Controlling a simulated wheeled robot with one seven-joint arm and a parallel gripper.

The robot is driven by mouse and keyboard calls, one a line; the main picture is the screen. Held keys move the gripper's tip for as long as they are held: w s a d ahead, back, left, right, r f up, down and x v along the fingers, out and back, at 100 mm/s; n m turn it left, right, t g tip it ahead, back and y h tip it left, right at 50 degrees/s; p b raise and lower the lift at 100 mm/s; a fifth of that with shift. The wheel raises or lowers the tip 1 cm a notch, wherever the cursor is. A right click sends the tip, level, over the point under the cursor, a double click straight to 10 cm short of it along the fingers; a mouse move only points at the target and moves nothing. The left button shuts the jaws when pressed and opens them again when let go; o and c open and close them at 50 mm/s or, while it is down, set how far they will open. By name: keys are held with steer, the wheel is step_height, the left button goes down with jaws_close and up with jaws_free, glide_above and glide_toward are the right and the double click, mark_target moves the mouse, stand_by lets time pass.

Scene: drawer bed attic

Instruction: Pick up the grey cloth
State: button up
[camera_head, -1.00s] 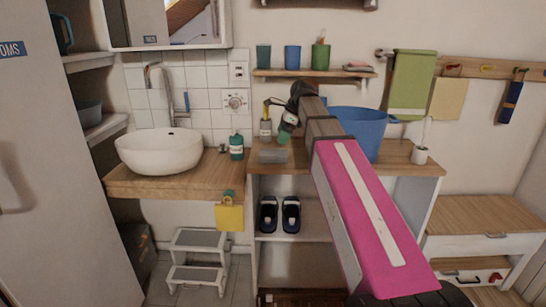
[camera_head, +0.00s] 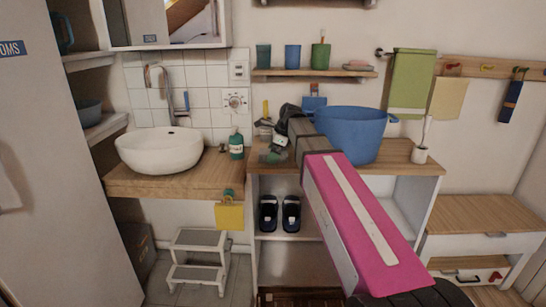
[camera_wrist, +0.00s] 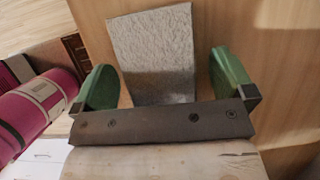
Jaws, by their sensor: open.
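The grey cloth (camera_wrist: 152,45) lies flat on the wooden counter top in the wrist view, a textured grey piece with its near end hidden behind my gripper's dark bar. My gripper (camera_wrist: 163,66) is open, its two green fingers spread to either side of the cloth, and nothing is held. In the head view my gripper (camera_head: 272,151) points down low over the left part of the wooden counter (camera_head: 405,166). There my gripper largely hides the cloth. I cannot tell whether the fingers touch the counter.
A blue basin (camera_head: 352,136) stands right of my gripper, close to my arm. A green bottle (camera_head: 236,146) and a white sink (camera_head: 160,151) are to the left. A white cup with a brush (camera_head: 420,153) stands at the counter's right. A shelf with cups (camera_head: 312,73) hangs above.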

steer(key=shift+c, duration=0.3)
steer(key=c, duration=0.9)
steer(key=shift+r, duration=0.1)
